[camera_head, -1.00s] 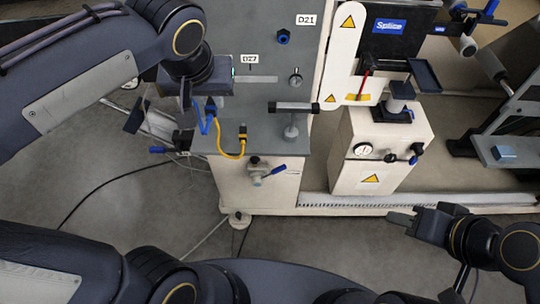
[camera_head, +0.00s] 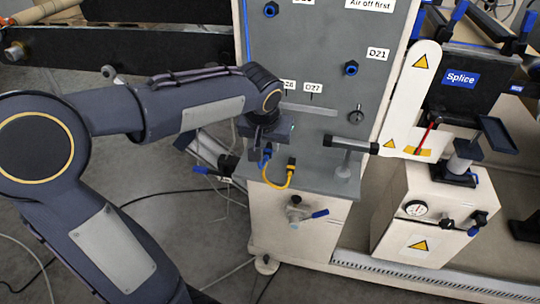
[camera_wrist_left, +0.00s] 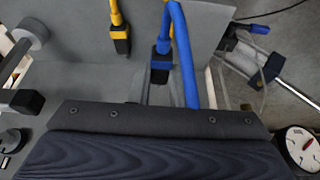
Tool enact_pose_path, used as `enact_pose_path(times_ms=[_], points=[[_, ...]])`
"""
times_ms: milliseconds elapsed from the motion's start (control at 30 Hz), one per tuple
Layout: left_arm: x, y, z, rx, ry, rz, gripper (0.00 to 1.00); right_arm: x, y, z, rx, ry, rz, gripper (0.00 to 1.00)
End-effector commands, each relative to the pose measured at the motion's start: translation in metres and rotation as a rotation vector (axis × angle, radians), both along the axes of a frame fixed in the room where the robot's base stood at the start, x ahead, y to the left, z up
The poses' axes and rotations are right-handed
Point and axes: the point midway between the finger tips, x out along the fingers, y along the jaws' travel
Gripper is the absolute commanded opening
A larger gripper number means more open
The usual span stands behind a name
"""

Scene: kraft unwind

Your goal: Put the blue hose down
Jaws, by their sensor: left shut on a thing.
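The blue hose (camera_head: 266,156) shows as a short bright piece just under my left gripper (camera_head: 262,145), by the left edge of the grey panel's ledge. In the left wrist view the blue hose (camera_wrist_left: 183,50) bends over at the top and runs down behind the dark gripper body, beside a blue-collared black connector (camera_wrist_left: 160,62). My left gripper is shut on the blue hose; its fingertips and the gripped part are mostly hidden. My right gripper is out of view.
A yellow hose (camera_head: 279,186) hangs close to the right of the blue one. The grey panel (camera_head: 315,50) carries blue ports and labels. A horizontal black-and-silver handle (camera_head: 350,144) stands to the right. A blue-levered valve (camera_head: 300,211) sits below on the cream cabinet.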

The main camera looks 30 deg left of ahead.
Motion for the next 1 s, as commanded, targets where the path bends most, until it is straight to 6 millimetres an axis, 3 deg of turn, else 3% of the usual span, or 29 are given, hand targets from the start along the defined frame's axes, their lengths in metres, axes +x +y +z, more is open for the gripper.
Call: enact_pose_path(times_ms=[333,533,933,967,1000], points=[[0.018,0.010,-0.026,0.001,0.001,-0.001,0.00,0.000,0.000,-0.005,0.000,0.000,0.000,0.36],[0.018,0.011,-0.055,0.001,0.001,-0.001,0.00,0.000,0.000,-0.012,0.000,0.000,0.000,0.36],[0.019,0.011,-0.061,0.000,-0.002,-0.001,0.00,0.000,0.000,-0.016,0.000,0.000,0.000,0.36],[0.019,0.011,-0.059,0.000,-0.002,-0.001,0.21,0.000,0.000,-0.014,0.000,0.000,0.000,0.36],[0.019,0.011,-0.059,0.000,-0.002,-0.001,0.26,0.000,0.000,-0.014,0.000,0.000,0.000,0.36]])
